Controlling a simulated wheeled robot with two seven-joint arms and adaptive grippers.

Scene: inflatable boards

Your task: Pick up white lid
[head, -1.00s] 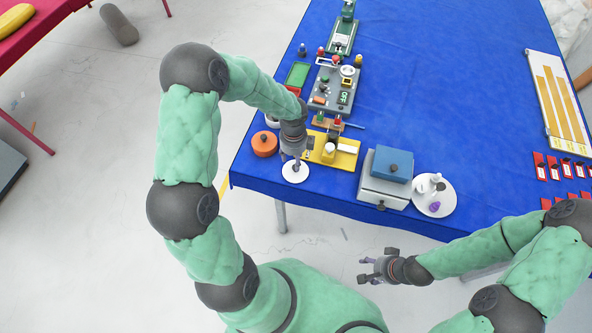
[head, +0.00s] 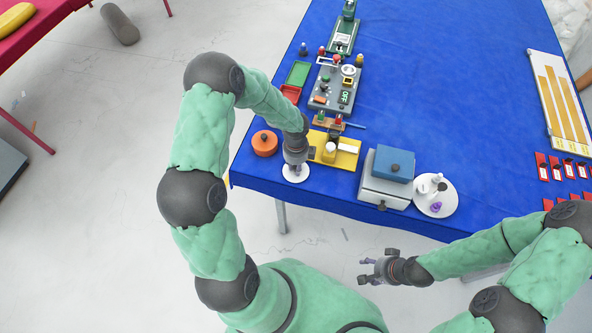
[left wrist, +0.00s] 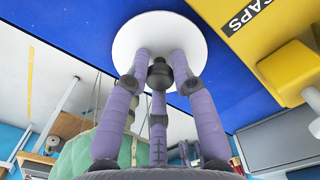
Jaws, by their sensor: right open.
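The white lid (head: 304,174) is a flat round disc at the table's near left edge; it also shows in the left wrist view (left wrist: 205,50). Its dark knob (left wrist: 160,74) points toward my left wrist camera. My left gripper (head: 295,168) is down over the lid, its purple fingers around the knob and their tips at or close to the disc. I cannot tell whether they press on the knob. My right gripper (head: 366,270) is open and empty, off the table's near edge.
An orange round container (head: 264,143) stands left of the lid. A yellow caps tray (head: 346,158) is close on the right. Farther right are a grey box with a blue top (head: 394,166) and a white plate (head: 447,207) with small items.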

